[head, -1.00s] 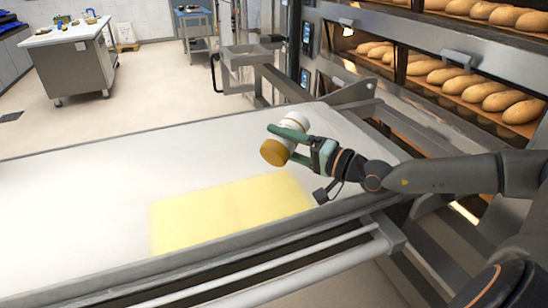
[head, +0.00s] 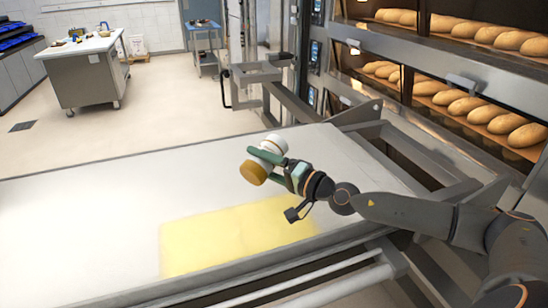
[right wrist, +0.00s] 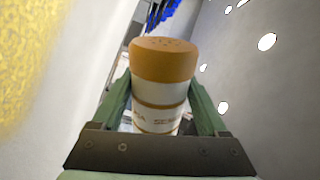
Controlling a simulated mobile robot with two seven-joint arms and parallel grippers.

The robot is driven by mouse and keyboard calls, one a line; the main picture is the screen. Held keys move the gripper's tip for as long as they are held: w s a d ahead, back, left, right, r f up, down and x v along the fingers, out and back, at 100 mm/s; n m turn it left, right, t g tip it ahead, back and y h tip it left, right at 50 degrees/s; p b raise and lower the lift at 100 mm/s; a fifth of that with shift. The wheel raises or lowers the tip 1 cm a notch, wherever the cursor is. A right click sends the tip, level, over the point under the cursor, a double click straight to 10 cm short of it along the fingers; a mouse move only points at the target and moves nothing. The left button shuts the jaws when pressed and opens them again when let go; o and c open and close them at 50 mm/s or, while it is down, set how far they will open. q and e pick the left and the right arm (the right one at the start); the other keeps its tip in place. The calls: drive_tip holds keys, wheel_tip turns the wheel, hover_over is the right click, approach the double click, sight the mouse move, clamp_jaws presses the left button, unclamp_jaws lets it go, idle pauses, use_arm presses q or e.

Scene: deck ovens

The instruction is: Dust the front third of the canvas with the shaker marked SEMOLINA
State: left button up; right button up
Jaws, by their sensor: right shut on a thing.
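My right gripper (head: 268,160) is shut on a white shaker (head: 273,144) with an orange-brown perforated cap (head: 253,172). In the head view it holds the shaker above the canvas (head: 80,220), tilted with the cap down and to the left. A pale yellow dusted patch (head: 225,240) lies on the near part of the canvas, below and left of the gripper. My left gripper is not in view.
Deck ovens with bread loaves (head: 470,105) stand at the right. A metal frame (head: 350,140) borders the canvas at its right end. A work table (head: 85,70) and a blue trolley (head: 203,40) stand at the back, with open floor between.

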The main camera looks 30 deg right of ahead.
drive_tip(key=w+a, duration=1.1)
drive_tip(key=a, duration=0.3)
drive_tip(key=w+d+b, duration=0.3)
drive_tip(key=d+b, duration=0.1)
drive_tip(key=d, duration=0.3)
drive_tip(key=a+r+m+p, duration=0.2)
drive_tip(key=r+m, duration=0.2)
drive_tip(key=m, duration=0.7)
drive_tip(key=s+a+r+m+p, duration=0.1)
drive_tip(key=a+r+m+p, duration=0.1)
drive_tip(key=m, duration=0.8)
drive_tip(key=shift+s+r+m, duration=0.3)
drive_tip(key=shift+r+m, duration=0.1)
drive_tip(key=shift+r, duration=0.5)
drive_tip(key=shift+d, duration=0.1)
